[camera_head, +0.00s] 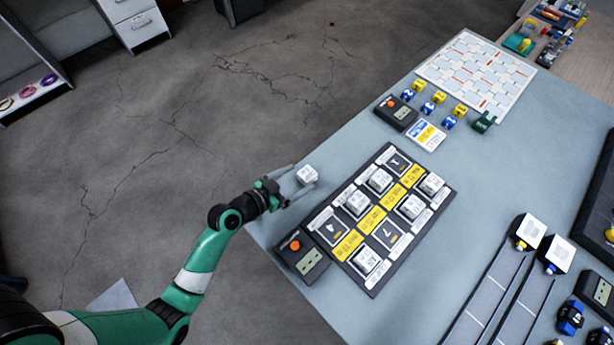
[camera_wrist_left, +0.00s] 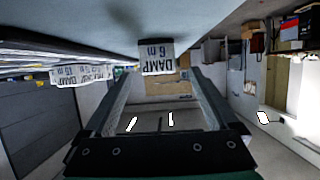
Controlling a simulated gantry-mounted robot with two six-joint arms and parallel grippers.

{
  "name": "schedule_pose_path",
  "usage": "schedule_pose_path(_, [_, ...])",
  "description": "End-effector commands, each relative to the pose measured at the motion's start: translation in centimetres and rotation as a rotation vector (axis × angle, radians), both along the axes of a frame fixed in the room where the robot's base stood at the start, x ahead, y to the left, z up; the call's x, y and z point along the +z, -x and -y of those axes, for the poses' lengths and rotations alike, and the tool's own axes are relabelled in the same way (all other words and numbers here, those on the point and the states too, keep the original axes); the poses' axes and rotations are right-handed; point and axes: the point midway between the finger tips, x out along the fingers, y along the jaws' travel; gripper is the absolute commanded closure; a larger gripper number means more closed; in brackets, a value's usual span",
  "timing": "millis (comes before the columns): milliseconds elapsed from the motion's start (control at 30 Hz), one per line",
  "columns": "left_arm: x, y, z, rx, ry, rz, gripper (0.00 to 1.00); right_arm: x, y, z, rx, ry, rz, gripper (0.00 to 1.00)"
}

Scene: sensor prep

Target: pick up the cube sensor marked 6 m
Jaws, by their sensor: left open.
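The white cube sensor (camera_head: 307,174) shows at the near left edge of the table in the head view. In the left wrist view the cube (camera_wrist_left: 157,56) faces me with the dark print "DAMP 6 m". My left gripper (camera_head: 296,183) is open, its two fingers on either side of the cube near the tips. In the left wrist view the left gripper (camera_wrist_left: 158,76) shows gaps between the cube and both fingers. The cube seems to sit against the blue-grey table surface. My right gripper is in neither view.
A black panel (camera_head: 374,277) with yellow labels holds several white cubes and some bare numbered slots. A black meter with an orange button (camera_head: 302,257) stands at its near left. Small blue and yellow cubes and a white board (camera_head: 477,72) lie farther back.

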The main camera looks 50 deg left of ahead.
Motion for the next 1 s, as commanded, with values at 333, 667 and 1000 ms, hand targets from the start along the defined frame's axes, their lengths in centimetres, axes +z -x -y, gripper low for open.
schedule_pose_path(333, [-1.5, -4.2, 0.3, -0.001, -0.001, 0.000, 0.07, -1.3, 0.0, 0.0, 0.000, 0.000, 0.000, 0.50])
schedule_pose_path(667, [-1.4, -4.1, 0.3, -0.001, 0.000, 0.000, 0.38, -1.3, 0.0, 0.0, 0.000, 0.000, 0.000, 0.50])
schedule_pose_path(1000, [-1.4, -4.1, 0.3, -0.001, 0.000, 0.000, 0.99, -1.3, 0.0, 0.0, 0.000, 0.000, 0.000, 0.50])
